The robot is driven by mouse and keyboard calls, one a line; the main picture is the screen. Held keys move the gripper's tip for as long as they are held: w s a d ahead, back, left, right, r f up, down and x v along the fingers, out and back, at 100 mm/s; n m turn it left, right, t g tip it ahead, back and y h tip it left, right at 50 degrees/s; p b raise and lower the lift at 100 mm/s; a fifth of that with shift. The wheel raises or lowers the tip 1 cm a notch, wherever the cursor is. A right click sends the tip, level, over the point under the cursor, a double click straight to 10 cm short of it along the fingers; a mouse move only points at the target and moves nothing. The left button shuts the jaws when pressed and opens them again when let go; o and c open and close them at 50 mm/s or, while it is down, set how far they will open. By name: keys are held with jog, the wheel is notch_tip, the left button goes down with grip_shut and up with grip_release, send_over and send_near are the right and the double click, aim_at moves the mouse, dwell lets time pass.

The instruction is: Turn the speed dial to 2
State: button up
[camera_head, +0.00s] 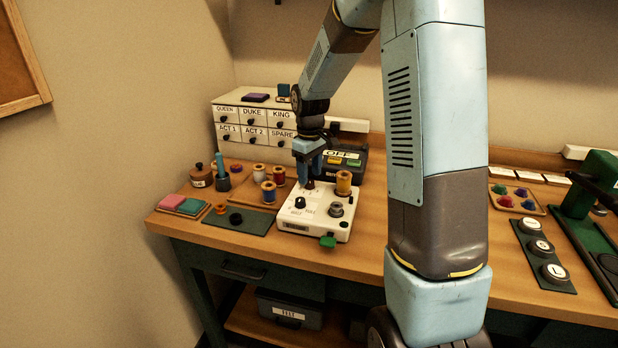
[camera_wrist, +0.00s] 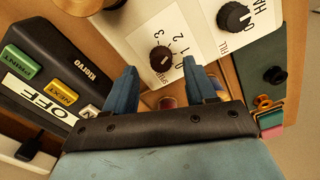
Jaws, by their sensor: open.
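The cream machine (camera_head: 292,222) stands on the table in the head view, and its top panel fills the upper middle of the wrist view. The black speed dial (camera_wrist: 160,59) sits on that panel, with printed numbers including 1, 2 and 3 around it. I cannot clearly tell which number its mark faces. My gripper (camera_head: 309,184) points down over the back of the machine. In the wrist view its two blue fingers (camera_wrist: 160,68) are apart, one on each side of the dial in the picture. Nothing is held, and I cannot tell whether either finger touches the dial.
A second black dial (camera_head: 300,203), also in the wrist view (camera_wrist: 233,17), is beside the speed dial. A yellow spool (camera_head: 344,184) and a grey knob (camera_head: 336,210) stand on the machine's right side. A dark box with coloured buttons (camera_head: 352,163) is close behind.

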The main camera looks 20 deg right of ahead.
aim_at(310, 180)
notch_tip(310, 180, up, 11)
jog(key=shift+r, duration=0.2)
dwell(0.5)
jog(key=s+r+m+t, duration=0.15)
jog(key=s+r, duration=0.25)
jog(key=s, duration=0.4)
jog(key=s+r+m+t, duration=0.15)
jog(key=s+r, duration=0.25)
jog(key=s, duration=0.4)
jog(key=s+m+t, duration=0.2)
jog(key=s+m, duration=0.1)
jog(key=s, duration=1.1)
jog(key=shift+s+a+f+m+t, duration=0.15)
jog(key=shift+a+f+m+t, duration=0.15)
jog(key=shift+a+f+m, duration=0.1)
